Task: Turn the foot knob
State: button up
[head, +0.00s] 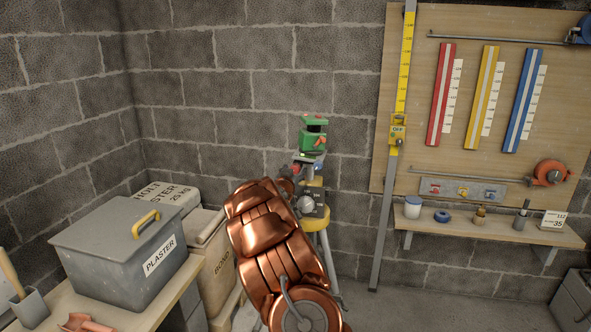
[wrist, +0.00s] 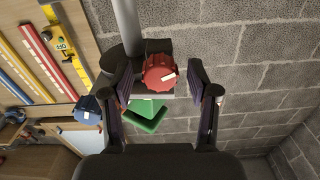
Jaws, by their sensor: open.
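A red round knob (wrist: 155,72) with a white pointer mark sits on a dark mount in the wrist view. My gripper (wrist: 163,84) is open, with one finger on each side of this knob and a small gap on both sides. A blue knob (wrist: 88,110) with a white mark is to the left, outside the fingers. A green instrument (wrist: 146,115) is just below the red knob there. In the head view the green instrument (head: 313,134) stands atop a yellow tripod (head: 316,224). The blue knob (head: 318,168) shows beneath it; my arm hides much of the mount.
A grey dial (head: 306,203) sits on the tripod head. A grey plaster box (head: 118,246) stands on a bench at left. A grey staff (head: 386,200) leans by the wall. A shelf (head: 480,229) with small items is below the tool board (head: 465,22) at right.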

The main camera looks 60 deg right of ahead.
jog(key=shift+x, duration=1.2)
jog(key=shift+c, duration=0.5)
grip_shut()
